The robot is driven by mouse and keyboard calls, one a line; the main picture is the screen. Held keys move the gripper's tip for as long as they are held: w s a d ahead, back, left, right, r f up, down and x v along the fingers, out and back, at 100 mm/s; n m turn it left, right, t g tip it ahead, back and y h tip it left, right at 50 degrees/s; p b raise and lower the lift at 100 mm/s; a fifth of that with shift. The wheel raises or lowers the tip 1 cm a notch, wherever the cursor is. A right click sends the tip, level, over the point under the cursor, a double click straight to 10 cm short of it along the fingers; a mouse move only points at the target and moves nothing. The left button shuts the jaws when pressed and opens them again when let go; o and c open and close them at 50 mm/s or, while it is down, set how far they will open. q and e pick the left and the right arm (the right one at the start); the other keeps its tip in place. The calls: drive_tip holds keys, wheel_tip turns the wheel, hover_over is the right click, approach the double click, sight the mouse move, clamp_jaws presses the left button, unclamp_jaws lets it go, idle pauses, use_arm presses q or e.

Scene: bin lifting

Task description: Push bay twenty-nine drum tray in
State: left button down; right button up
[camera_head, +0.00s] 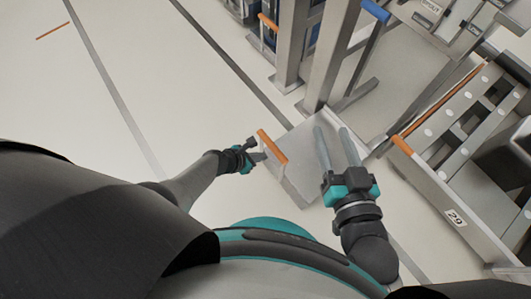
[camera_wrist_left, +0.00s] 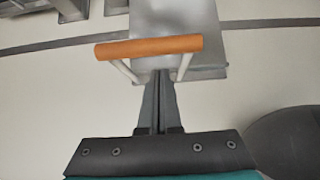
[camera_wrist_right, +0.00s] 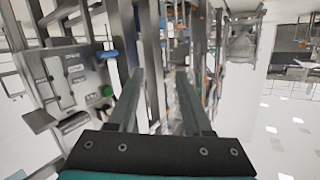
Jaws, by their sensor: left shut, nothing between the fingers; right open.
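A grey metal tray (camera_head: 300,185) with an orange bar handle (camera_head: 272,147) sticks out into the aisle, low in front of the racks. My left gripper (camera_head: 262,157) is shut and empty, its tips close to the tray's handle end. In the left wrist view the orange handle (camera_wrist_left: 150,47) lies just beyond the shut fingers (camera_wrist_left: 157,78); I cannot tell if they touch. My right gripper (camera_head: 336,133) is open and empty, and overlaps the tray in the head view. A label reading 29 (camera_head: 455,217) is on the grey unit at the right.
The grey unit at the right has a slotted panel with an orange bar (camera_head: 440,105). Metal posts (camera_head: 325,60) and a blue-ended bar (camera_head: 375,10) stand behind the tray. The pale floor (camera_head: 110,60) at the left is clear. The right wrist view shows racks (camera_wrist_right: 75,80).

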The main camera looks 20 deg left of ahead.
drive_tip(key=shift+s+a+r+t+b, duration=0.35)
drive_tip(key=shift+s+r+t, duration=0.15)
drive_tip(key=shift+t, duration=0.4)
drive_tip(key=shift+w, duration=0.15)
